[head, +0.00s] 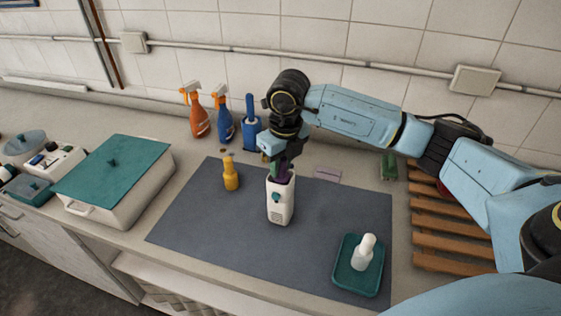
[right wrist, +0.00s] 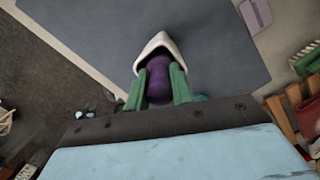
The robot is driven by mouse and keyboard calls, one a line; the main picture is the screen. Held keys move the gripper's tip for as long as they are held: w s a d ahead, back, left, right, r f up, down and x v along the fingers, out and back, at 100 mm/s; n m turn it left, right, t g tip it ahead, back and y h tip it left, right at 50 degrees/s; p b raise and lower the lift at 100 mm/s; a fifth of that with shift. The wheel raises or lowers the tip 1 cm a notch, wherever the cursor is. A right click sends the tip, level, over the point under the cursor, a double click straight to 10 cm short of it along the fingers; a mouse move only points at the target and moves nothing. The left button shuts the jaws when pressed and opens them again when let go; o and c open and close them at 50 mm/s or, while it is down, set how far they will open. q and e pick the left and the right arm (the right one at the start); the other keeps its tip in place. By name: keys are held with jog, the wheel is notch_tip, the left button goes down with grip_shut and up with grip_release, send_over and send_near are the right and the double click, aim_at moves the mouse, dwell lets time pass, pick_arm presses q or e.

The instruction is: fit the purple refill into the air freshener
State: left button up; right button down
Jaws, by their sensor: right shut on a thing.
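The white air freshener (head: 281,203) stands upright on the dark grey mat, with a teal button on its front. My right gripper (head: 281,172) is directly above its open top and shut on the purple refill (head: 284,172). In the right wrist view the purple refill (right wrist: 159,78) lies between the green fingers of my right gripper (right wrist: 160,85). Its far end is at or inside the opening of the white air freshener (right wrist: 158,44); how deep it sits is hidden. My left gripper is not in view.
A yellow bottle (head: 231,173) stands left of the air freshener. A teal tray (head: 344,284) with a white bottle (head: 366,251) is at the mat's front right. Spray bottles (head: 198,115) stand behind. A white bin with a teal lid (head: 113,170) is left, a wooden rack (head: 440,235) right.

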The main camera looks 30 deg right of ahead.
jog(key=c, duration=1.2)
grip_release()
jog(key=shift+r, duration=0.1)
jog(key=r, duration=0.4)
jog(key=s+r+b, duration=0.1)
jog(key=r, duration=0.7)
jog(key=shift+s+d+b, duration=0.1)
jog(key=shift+s+b, duration=0.1)
jog(key=shift+b, duration=0.1)
